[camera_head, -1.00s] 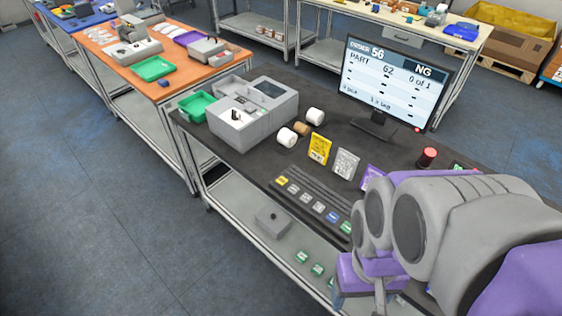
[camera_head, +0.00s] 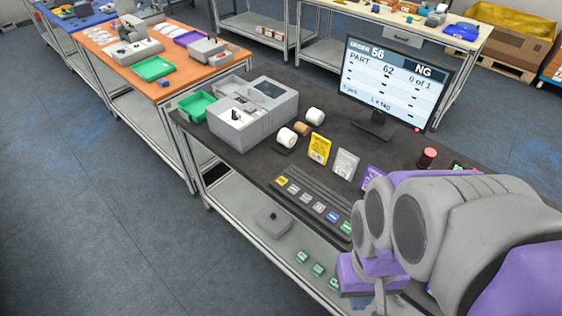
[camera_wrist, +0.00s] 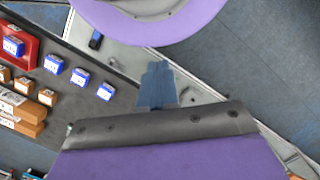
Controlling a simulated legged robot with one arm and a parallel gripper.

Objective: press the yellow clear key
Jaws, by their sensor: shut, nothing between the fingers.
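The yellow key (camera_head: 281,181) is at the far left end of a dark key strip (camera_head: 312,197) along the front edge of the black bench. White or grey keys, a blue key (camera_head: 333,217) and a green key (camera_head: 346,228) follow to its right. My gripper (camera_wrist: 157,68) shows in the wrist view as narrow blue fingers held together, with nothing between them. It hangs over the bench's front edge and the floor. In the head view my arm fills the lower right, well right of the yellow key and apart from it. The wrist view does not show the yellow key.
A monitor (camera_head: 394,80) reads "PART 62 NG". A yellow card (camera_head: 319,148), a grey card (camera_head: 345,163) and a purple card stand behind the keys. A red button (camera_head: 427,157) is right of them. A grey machine (camera_head: 254,113) and white rolls stand to the left.

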